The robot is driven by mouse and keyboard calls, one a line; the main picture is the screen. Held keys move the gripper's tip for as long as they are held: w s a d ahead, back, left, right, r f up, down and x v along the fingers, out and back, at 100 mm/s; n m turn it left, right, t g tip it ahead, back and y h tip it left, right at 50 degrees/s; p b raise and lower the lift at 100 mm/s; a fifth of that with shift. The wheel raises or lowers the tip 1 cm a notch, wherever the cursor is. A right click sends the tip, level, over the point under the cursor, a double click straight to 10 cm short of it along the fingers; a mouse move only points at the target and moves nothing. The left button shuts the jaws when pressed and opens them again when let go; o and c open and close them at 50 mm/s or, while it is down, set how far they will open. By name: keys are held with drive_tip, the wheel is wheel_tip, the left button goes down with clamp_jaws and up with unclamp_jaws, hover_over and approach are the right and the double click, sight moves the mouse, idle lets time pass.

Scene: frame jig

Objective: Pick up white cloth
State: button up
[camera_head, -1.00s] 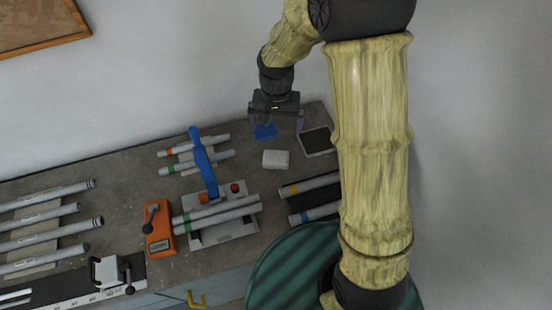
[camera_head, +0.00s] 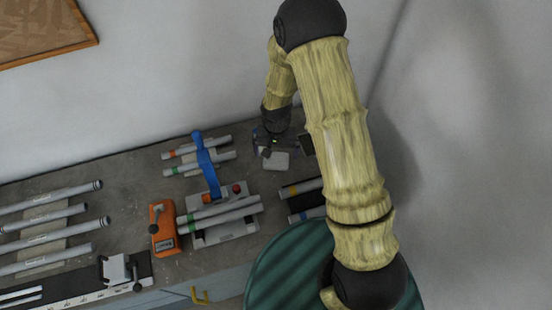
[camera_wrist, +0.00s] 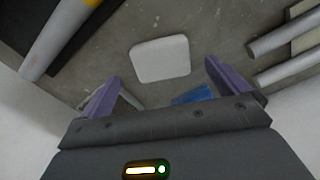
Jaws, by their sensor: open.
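The white cloth (camera_head: 276,161) is a small folded pad lying flat on the grey workbench. In the wrist view the cloth (camera_wrist: 160,58) lies ahead of the fingertips, between their lines and apart from them. My gripper (camera_wrist: 164,78) is open and empty, with purple fingers spread. In the head view my gripper (camera_head: 284,146) is over the bench just behind the cloth and hides part of the surface there.
A blue cloth (camera_wrist: 193,94) lies near the right finger. A tube with a yellow band (camera_wrist: 62,38) lies at left in the wrist view.

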sight(276, 159)
drive_tip(key=shift+f, duration=0.15)
drive_tip(key=shift+w+f+p, duration=0.1)
drive_tip(key=shift+f+p, duration=0.8)
drive_tip(key=shift+w+f+p, duration=0.15)
drive_tip(key=shift+f+p, duration=0.5)
drive_tip(key=shift+f, duration=0.95)
drive_tip(key=c, duration=1.1)
drive_tip(key=shift+r, duration=0.15)
wheel_tip(276, 159, up, 10)
drive_tip(key=b, duration=0.3)
drive_tip(key=shift+b, duration=0.35)
